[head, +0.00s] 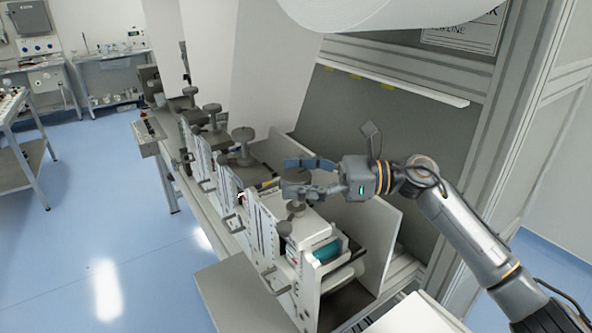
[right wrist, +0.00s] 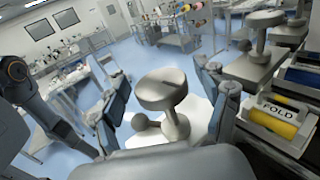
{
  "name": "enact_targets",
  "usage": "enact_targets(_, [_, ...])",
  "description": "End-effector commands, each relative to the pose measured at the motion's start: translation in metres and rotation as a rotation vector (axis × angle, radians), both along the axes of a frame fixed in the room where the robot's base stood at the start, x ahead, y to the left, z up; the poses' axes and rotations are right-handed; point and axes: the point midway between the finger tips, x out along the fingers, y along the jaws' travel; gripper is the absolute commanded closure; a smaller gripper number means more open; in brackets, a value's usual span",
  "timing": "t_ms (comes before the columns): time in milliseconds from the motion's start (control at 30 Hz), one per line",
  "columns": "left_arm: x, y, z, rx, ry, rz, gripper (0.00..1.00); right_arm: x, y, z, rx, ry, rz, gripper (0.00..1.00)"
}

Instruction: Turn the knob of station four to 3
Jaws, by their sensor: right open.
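A row of stations with grey mushroom-shaped knobs runs along a bench in the head view. My right gripper (head: 312,178) is open at the knob (head: 296,174) of the nearest station (head: 312,228). In the right wrist view this knob (right wrist: 160,88), with a round top, thick stem and small side ball, stands between the spread fingers of my right gripper (right wrist: 166,112). Gaps show between the knob and both fingers. I cannot read a station number or a dial mark, so I cannot tell the knob's setting. My left gripper is out of view.
Other knobs (head: 243,134) stand farther along the row. A neighbouring station labelled FOLD with a yellow roller (right wrist: 276,124) is at the right in the right wrist view. A light upright panel (head: 372,225) stands beside the nearest station. The blue floor (head: 110,235) is open at left.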

Motion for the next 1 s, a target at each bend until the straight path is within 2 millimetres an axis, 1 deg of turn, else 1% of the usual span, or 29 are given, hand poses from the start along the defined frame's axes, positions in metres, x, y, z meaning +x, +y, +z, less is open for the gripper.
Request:
enact_targets(200, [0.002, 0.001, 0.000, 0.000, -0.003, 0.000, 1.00, 0.000, 0.000, -0.001, 0.000, 0.000, -0.001, 0.25])
enact_targets(233, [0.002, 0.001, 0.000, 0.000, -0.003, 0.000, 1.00, 0.000, 0.000, -0.001, 0.000, 0.000, -0.001, 0.29])
enact_targets(267, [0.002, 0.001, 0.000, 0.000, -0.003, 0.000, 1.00, 0.000, 0.000, -0.001, 0.000, 0.000, -0.001, 0.35])
enact_targets(300, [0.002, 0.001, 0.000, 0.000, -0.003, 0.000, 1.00, 0.000, 0.000, -0.001, 0.000, 0.000, -0.001, 0.44])
enact_targets(367, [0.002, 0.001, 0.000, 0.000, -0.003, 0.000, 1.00, 0.000, 0.000, -0.001, 0.000, 0.000, -0.001, 0.56])
enact_targets(400, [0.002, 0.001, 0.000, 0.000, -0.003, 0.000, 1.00, 0.000, 0.000, -0.001, 0.000, 0.000, -0.001, 0.64])
enact_targets(467, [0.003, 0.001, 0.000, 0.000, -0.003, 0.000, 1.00, 0.000, 0.000, -0.001, 0.000, 0.000, -0.001, 0.76])
enact_targets(500, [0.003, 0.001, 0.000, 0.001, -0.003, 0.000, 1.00, 0.000, 0.000, -0.001, 0.000, 0.000, -0.001, 0.81])
enact_targets(600, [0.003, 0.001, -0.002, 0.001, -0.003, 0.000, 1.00, 0.000, 0.000, -0.002, -0.001, -0.001, -0.007, 0.81])
enact_targets(800, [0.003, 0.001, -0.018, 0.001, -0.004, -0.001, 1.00, 0.000, -0.001, -0.005, -0.004, -0.004, -0.106, 0.81])
enact_targets(1000, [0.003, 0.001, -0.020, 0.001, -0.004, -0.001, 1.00, 0.000, 0.000, -0.002, -0.001, -0.002, -0.183, 0.81])
